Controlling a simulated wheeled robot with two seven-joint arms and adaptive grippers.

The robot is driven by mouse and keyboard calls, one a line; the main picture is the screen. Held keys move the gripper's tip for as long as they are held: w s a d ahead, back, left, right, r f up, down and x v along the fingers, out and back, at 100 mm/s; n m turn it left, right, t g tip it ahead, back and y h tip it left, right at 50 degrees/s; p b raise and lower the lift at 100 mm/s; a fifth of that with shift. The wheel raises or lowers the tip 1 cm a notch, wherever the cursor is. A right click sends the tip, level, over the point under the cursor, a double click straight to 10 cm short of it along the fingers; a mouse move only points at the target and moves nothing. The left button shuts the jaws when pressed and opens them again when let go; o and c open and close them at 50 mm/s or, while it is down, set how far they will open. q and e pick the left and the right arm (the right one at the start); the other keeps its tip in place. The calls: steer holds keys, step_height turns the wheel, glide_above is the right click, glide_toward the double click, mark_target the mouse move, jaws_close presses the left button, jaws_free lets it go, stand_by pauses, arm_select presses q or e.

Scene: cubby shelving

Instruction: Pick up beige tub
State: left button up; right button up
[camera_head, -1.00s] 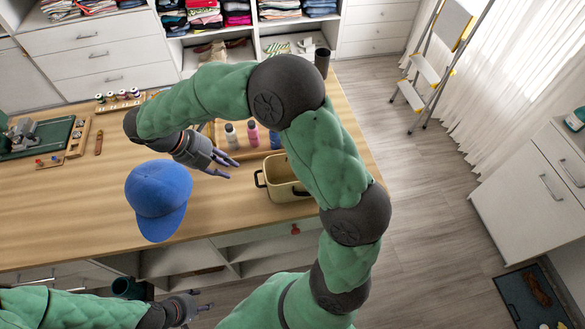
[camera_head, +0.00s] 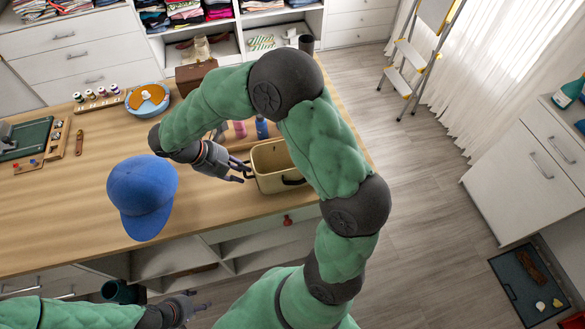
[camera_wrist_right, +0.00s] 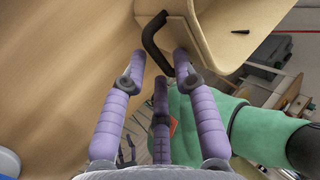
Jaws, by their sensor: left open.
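The beige tub (camera_head: 272,159) stands on the wooden table near its front right edge, with dark handles on its sides. In the right wrist view, the fingers of my right gripper (camera_wrist_right: 157,62) are spread apart, with the tub's dark handle (camera_wrist_right: 150,38) at or just beyond the fingertips; contact is not clear. The tub's wall (camera_wrist_right: 222,25) fills the upper right there. My left gripper (camera_head: 193,306) is open and empty, low in front of the table. My right arm hides the tub's right side.
A blue cap (camera_head: 141,196) lies left of my right gripper. Bottles (camera_head: 262,127) in a tray stand behind the tub. A blue round container (camera_head: 147,99) and a brown box (camera_head: 196,76) are further back.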

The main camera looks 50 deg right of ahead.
jaws_close()
steer(key=shift+r, duration=0.1)
